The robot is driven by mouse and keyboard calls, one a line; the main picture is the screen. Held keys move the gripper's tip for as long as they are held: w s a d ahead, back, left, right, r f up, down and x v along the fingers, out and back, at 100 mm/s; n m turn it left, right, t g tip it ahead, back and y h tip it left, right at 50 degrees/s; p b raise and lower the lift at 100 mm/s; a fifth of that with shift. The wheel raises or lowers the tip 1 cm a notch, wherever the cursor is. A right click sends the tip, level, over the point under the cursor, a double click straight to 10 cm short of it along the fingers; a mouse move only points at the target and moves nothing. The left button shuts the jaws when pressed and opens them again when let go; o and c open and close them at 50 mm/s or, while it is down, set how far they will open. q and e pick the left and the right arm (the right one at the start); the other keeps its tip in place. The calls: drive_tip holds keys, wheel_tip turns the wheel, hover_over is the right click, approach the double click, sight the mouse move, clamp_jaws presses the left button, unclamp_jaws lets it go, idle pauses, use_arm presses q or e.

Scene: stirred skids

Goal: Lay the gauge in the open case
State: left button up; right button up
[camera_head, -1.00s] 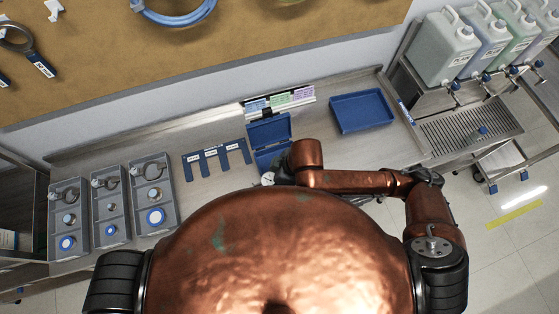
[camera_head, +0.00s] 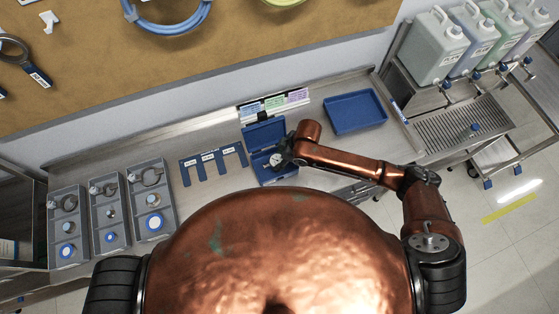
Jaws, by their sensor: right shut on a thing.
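The open case (camera_head: 263,134) is blue. Its lid stands up at the back and its base lies toward me on the bench. The gauge (camera_head: 275,160) has a small round white dial and is over the case's base. My right gripper (camera_head: 282,159) is shut on the gauge, coming in from the right, and covers part of the case's right side. I cannot tell whether the gauge touches the case floor. My left gripper is not in view.
A blue tray (camera_head: 355,112) lies right of the case. A blue slotted plate (camera_head: 212,162) lies to its left, with several grey part trays (camera_head: 150,200) farther left. A card holder (camera_head: 274,104) stands behind. Bench between case and blue tray is partly clear.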

drive_tip(key=shift+f, duration=0.9)
drive_tip(key=shift+f, duration=0.1)
drive_tip(key=o, duration=1.2)
drive_tip(key=shift+o, duration=0.2)
drive_tip(key=v, duration=1.2)
drive_tip(key=shift+s, duration=0.1)
